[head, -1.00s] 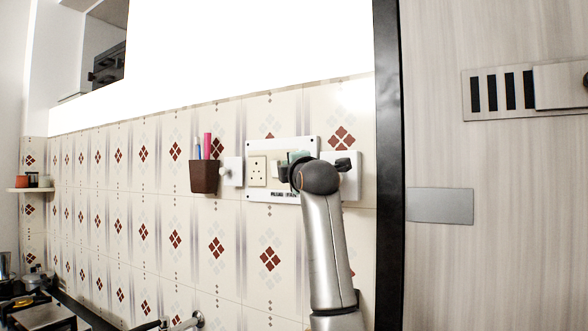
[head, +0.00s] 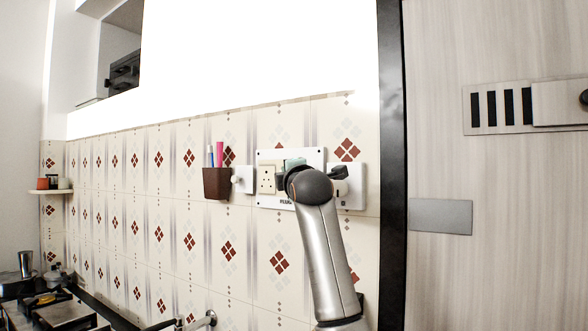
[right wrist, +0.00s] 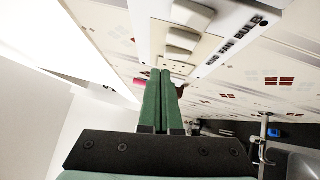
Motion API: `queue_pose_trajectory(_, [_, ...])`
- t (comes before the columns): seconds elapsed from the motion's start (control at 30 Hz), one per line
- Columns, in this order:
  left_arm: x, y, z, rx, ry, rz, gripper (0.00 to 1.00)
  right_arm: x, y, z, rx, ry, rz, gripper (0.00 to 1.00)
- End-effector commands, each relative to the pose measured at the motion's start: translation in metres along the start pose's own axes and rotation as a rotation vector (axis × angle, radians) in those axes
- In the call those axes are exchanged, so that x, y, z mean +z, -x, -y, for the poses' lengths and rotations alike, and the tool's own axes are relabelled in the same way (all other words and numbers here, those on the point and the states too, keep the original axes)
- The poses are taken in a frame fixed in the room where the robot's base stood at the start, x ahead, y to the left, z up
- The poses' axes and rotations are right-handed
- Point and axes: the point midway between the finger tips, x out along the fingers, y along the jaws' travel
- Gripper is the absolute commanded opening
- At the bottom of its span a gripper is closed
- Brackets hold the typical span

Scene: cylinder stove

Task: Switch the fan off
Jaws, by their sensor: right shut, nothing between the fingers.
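A white switch panel (head: 262,157) is on the tiled wall in the head view, partly hidden by my right arm. In the right wrist view the panel (right wrist: 148,30) shows close up, with white rocker switches (right wrist: 183,39) in a row and a printed label (right wrist: 238,42) that includes FAN and BULB. Which rocker belongs to the fan is not fully clear. My right gripper (right wrist: 165,72) has green fingers, shut together and empty, beside the lower end of the rocker row. Contact with the panel cannot be told. My left gripper is not in view.
A brown holder (head: 216,184) with pens and a white knobbed plate (head: 243,180) are left of the panel. A white box with a dark knob (head: 340,172) is right of it. A dark door frame (head: 392,230) stands further right. A stove (head: 55,310) is at lower left.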

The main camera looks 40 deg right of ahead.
Motion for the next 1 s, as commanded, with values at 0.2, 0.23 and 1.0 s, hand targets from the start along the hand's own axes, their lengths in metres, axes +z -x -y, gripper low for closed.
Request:
queue_pose_trajectory(0.2, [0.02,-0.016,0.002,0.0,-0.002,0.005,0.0,0.002,0.053,-0.011,0.011,-0.002,0.002,0.0])
queue_pose_trajectory(0.23, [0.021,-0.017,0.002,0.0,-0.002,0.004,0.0,0.003,0.059,-0.013,0.01,-0.002,0.002,0.0])
queue_pose_trajectory(1.0, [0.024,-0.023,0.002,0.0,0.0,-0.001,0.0,0.004,0.096,-0.026,0.004,-0.002,0.001,0.0])
